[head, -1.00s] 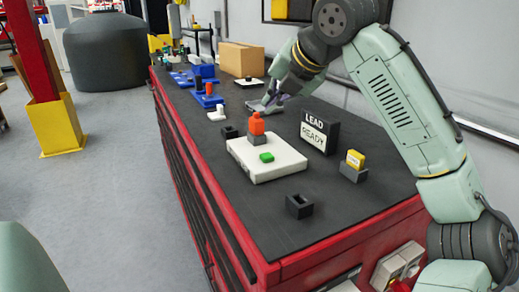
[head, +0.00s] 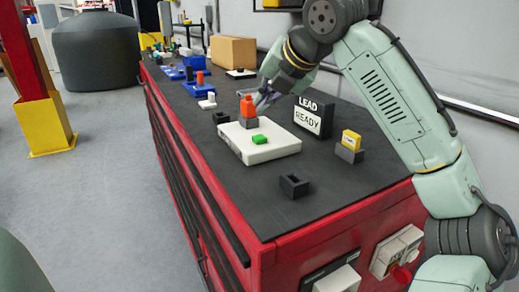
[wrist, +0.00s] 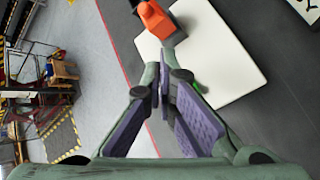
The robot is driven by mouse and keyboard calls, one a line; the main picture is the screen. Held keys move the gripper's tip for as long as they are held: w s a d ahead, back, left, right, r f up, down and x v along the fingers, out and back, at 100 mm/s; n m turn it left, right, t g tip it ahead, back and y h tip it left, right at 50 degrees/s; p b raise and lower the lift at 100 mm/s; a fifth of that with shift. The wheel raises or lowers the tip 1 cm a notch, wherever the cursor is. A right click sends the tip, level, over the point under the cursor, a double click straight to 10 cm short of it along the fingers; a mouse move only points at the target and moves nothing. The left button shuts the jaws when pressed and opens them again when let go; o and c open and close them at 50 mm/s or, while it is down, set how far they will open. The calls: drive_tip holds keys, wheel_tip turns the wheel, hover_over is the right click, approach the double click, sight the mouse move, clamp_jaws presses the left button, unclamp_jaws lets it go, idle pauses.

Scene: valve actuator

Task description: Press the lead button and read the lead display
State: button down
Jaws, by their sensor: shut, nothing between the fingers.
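The lead display (head: 312,116) is an upright black box on the bench, reading "LEAD" above "READY". In the wrist view only its edge with part of a letter shows at the top right corner (wrist: 306,8). A white plate (head: 275,153) lies left of it, with a small green button (head: 258,139) near its front and an orange piece (head: 247,105) on a dark block behind that. My gripper (head: 262,102) is shut and empty, just right of the orange piece.
A yellow block (head: 351,139) in a grey holder stands right of the display. An empty dark holder (head: 294,186) sits in front of the plate. Blue fixtures (head: 197,88) and a cardboard box (head: 233,51) stand farther back. The near bench top (head: 240,205) is mostly clear.

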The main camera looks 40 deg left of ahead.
sight(263, 136)
wheel_tip(263, 136, down, 2)
drive_tip(key=shift+f+b, duration=0.15)
drive_tip(key=shift+b, duration=0.45)
drive_tip(key=shift+f, duration=0.95)
drive_tip(key=shift+f, duration=0.1)
drive_tip(key=shift+f, duration=0.35)
drive_tip(key=shift+f, duration=0.5)
idle(0.6)
idle(0.4)
drive_tip(key=shift+r+p, duration=0.85)
drive_tip(key=shift+r, duration=0.1)
